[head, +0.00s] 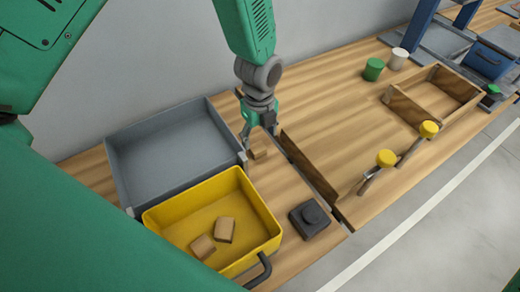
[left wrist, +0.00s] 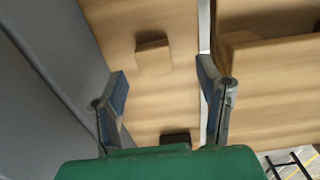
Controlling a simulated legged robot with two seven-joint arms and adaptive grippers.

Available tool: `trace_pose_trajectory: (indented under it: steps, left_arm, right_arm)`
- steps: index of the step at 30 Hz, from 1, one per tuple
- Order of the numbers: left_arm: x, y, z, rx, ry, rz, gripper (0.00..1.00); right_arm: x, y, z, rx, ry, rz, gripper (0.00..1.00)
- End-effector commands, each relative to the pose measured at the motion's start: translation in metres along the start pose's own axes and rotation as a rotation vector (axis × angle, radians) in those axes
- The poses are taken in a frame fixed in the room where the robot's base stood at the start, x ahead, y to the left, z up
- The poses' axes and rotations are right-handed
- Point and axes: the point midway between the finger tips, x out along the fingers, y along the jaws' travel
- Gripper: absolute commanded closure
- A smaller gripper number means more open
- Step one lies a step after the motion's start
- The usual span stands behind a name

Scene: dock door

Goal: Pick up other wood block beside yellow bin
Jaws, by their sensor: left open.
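A small wood block (head: 259,153) lies on the wooden table top beside the yellow bin (head: 271,247), near the bin's far right corner. In the left wrist view the block (left wrist: 153,55) lies ahead of the fingers, roughly centred between them. My left gripper (head: 258,130) is open and empty, close to the block in the head view. Its two fingers also show in the left wrist view (left wrist: 163,88), with the block beyond their tips. Two more wood blocks (head: 225,230) (head: 203,247) lie inside the yellow bin. My right gripper is not in view.
An empty grey bin (head: 120,165) stands behind the yellow bin. A black box with a knob (head: 309,218) sits right of the yellow bin. A low wooden board (head: 307,165) edges the right table, which holds yellow-knobbed levers (head: 386,158), a wooden tray (head: 402,107) and a green cup (head: 373,69).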

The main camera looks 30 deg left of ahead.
Motion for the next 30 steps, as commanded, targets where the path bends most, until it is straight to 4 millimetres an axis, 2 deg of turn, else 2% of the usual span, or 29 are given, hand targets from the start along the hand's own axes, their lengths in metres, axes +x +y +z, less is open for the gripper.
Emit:
trace_pose_trajectory:
  steps: [9, 19, 22, 23, 30]
  left_arm:
    - [0.044, 0.004, 0.007, -0.001, 0.002, 0.002, 0.41]
    - [0.050, 0.003, 0.005, 0.000, -0.001, 0.000, 0.41]
    - [0.050, 0.003, 0.005, 0.000, -0.001, 0.001, 0.76]
    - [0.050, 0.003, 0.006, 0.000, -0.001, 0.000, 0.82]
    - [0.050, 0.003, 0.006, -0.001, 0.000, 0.000, 0.82]
  right_arm:
    - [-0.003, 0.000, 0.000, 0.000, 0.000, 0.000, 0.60]
    - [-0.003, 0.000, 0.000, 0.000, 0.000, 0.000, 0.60]
    - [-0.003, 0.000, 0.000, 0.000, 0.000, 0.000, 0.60]
    - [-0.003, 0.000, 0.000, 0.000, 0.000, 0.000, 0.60]
    - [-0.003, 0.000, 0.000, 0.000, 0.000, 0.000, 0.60]
